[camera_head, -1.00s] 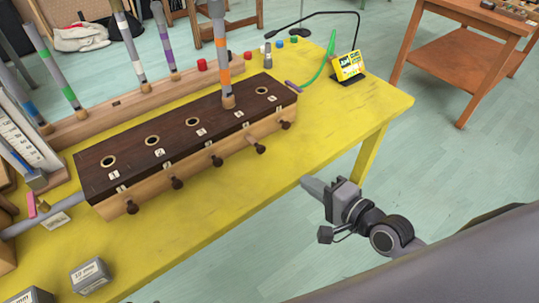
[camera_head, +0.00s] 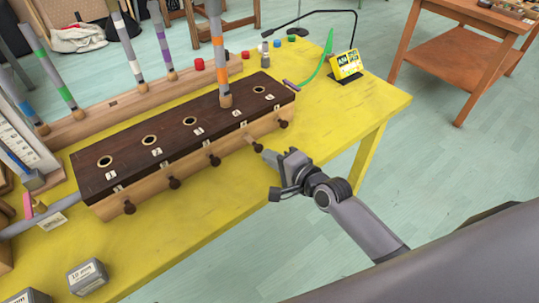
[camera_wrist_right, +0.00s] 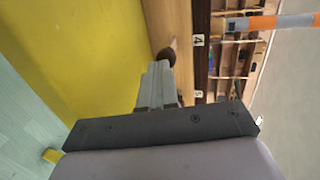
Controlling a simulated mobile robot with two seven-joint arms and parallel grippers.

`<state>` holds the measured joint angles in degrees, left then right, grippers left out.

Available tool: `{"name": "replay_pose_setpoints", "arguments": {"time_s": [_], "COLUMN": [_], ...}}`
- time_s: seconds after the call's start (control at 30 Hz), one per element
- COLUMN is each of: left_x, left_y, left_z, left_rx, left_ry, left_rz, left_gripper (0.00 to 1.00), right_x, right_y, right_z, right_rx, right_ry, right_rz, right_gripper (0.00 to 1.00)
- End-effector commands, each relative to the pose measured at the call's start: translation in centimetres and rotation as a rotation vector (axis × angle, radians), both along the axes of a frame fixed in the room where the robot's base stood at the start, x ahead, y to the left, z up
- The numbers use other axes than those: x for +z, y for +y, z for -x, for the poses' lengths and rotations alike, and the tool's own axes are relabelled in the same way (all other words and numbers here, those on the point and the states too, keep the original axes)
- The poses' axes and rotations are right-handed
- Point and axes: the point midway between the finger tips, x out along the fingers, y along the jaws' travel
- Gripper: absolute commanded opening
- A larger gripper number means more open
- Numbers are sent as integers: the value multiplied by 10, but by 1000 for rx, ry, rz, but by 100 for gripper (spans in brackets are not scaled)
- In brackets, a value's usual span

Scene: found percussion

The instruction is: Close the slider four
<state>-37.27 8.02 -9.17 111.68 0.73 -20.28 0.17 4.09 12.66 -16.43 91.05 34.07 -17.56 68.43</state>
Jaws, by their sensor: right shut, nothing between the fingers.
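The slider four knob (camera_head: 256,148) is dark and sits on a pale rod on the front of the long brown-topped wooden box (camera_head: 150,158). It stands out farther from the box front than the other knobs. In the right wrist view the knob (camera_wrist_right: 167,55) shows just beyond my fingertips, near the label 4. My right gripper (camera_head: 268,156) is shut and empty, its tips right at the knob; I cannot tell whether they touch. The fingers also show in the wrist view (camera_wrist_right: 157,82). A grey tube with an orange band (camera_head: 219,52) stands upright in hole four. My left gripper is not in view.
The box stands on a yellow table (camera_head: 330,115). Other slider knobs (camera_head: 215,160) line its front. Behind it, a wooden rack (camera_head: 110,113) holds several banded tubes. A small yellow display (camera_head: 346,64) stands at the back right. The table right of the box is mostly clear.

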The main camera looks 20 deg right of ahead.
Motion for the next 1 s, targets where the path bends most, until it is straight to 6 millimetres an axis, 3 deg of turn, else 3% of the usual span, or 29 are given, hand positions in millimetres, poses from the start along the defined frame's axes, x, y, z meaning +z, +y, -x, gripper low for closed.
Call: {"name": "replay_pose_setpoints", "arguments": {"time_s": [0.53, 0.8, 1.0], "left_x": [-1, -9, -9], "left_y": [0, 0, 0], "left_z": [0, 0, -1], "left_rx": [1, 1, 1], "left_ry": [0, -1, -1], "left_rz": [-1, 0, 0], "left_gripper": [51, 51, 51], "right_x": [0, 0, 1], "right_y": [4, 14, 16], "right_z": [-9, -37, -43], "right_rx": [0, -1, 0], "right_ry": [-1, 0, 0], "right_rz": [-1, -2, 0], "right_gripper": [0, 0, 0]}}
